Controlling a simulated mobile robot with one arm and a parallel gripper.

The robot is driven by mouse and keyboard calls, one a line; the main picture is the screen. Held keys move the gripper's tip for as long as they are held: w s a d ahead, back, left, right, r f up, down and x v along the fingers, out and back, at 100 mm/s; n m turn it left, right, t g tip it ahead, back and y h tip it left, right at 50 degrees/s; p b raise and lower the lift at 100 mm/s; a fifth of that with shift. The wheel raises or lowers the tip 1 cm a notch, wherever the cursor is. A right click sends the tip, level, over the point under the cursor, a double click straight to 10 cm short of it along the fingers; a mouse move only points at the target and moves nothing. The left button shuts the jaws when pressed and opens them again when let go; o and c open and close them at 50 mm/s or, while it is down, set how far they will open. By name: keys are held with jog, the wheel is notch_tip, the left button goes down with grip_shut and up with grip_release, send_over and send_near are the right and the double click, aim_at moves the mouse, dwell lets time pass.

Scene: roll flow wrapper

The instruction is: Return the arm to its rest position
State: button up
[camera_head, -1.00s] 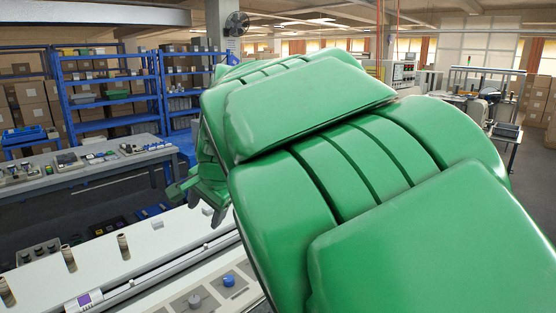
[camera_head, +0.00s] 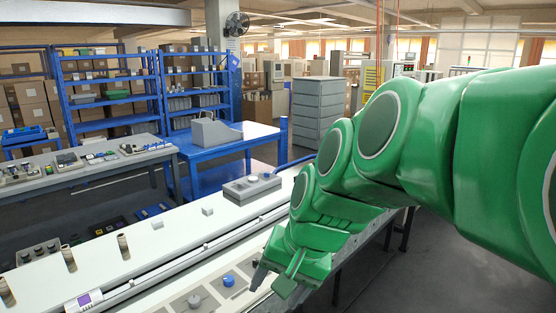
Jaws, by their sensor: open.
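My green arm reaches in from the right edge of the head view and bends down toward the long white machine bench. My gripper (camera_head: 275,283) is at the arm's lower end, above the right part of the bench's front edge. Its two fingers stand apart with nothing seen between them. The white machine bench (camera_head: 165,240) runs from the lower left toward the middle.
A grey control box (camera_head: 251,188) stands on the bench's far end. A panel with a blue knob (camera_head: 228,281) lies just left of my gripper. A blue table (camera_head: 228,145), blue shelves (camera_head: 105,85) and a grey cabinet (camera_head: 319,108) stand behind. Open floor shows at lower right.

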jog(key=s+d+f+n+g+h, duration=0.1)
jog(key=s+d+f+g+h, duration=0.1)
jog(key=s+d+f, duration=0.3)
jog(key=s+d+f+n+g+h, duration=0.1)
jog(key=s+d+f, duration=0.4)
jog(key=s+d, duration=0.5)
jog(key=shift+s+f+g+h, duration=0.35)
jog(key=shift+s+g+h, duration=0.05)
jog(key=shift+s+h, duration=0.2)
dwell(0.8)
